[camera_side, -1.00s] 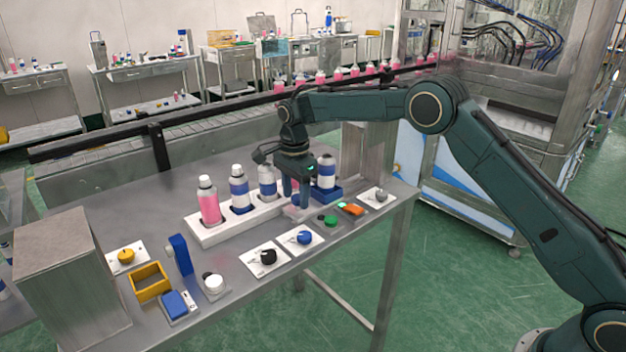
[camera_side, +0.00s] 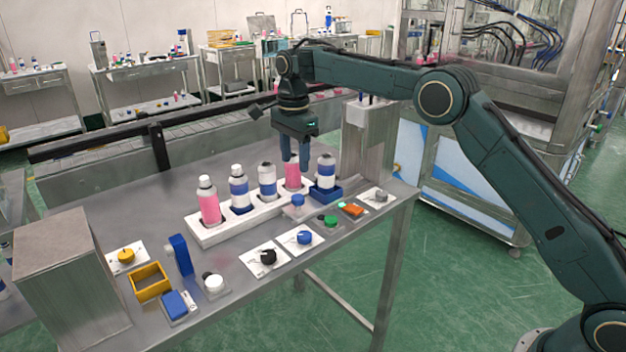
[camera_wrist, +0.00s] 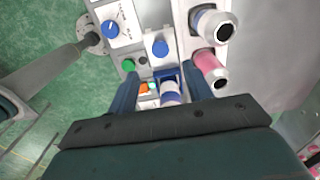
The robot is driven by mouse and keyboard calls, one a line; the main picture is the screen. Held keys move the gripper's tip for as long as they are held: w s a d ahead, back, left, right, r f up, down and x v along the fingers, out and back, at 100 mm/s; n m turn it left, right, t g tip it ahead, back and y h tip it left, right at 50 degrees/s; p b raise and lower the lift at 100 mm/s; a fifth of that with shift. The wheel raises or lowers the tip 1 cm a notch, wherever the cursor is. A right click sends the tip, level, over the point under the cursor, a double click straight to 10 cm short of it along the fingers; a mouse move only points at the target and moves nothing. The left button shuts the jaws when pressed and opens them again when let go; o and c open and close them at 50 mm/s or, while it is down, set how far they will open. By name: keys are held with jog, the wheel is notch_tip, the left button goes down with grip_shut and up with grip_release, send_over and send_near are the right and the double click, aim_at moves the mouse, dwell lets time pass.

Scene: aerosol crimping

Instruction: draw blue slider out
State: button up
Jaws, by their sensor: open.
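A blue block (camera_side: 176,305) sits on a small pale plate at the table's front left. It looks like a slider, but I cannot tell for sure. A blue upright piece (camera_side: 180,255) stands behind it. My gripper (camera_side: 297,164) is open and empty, pointing down above the right end of the white rack, by the pink bottle (camera_side: 291,176); it is far to the right of the blue block. In the wrist view, the open fingers (camera_wrist: 163,88) show on either side of the blue holder (camera_wrist: 166,75) and its bottle; the blue block is not visible there.
The white rack (camera_side: 204,237) holds several bottles. A blue holder (camera_side: 325,193) with a bottle stands at its right. Blue (camera_side: 304,238) and black (camera_side: 267,256) knobs, a green button (camera_side: 330,221) and a yellow open box (camera_side: 150,283) stand along the table. A grey box (camera_side: 70,275) stands at left.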

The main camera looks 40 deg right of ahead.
notch_tip(320, 180, up, 4)
jog(key=shift+f, duration=0.1)
dwell(0.6)
jog(key=s+d+r+n+t, duration=0.15)
jog(key=s+r+n, duration=0.35)
jog(key=s, duration=0.5)
jog(key=s+d+r+n+t, duration=0.15)
jog(key=s+r+n, duration=0.25)
jog(key=s+r, duration=0.45)
jog(key=s+d+f+n+t, duration=0.1)
jog(key=s+f+n, duration=0.3)
jog(key=s, duration=0.8)
jog(key=s+d+f+n+t, duration=0.1)
jog(key=s+f+n, duration=0.4)
jog(key=s, duration=0.7)
jog(key=shift+s+d+f+t, duration=0.3)
jog(key=shift+s+d+f, duration=0.05)
jog(key=shift+f, duration=0.35)
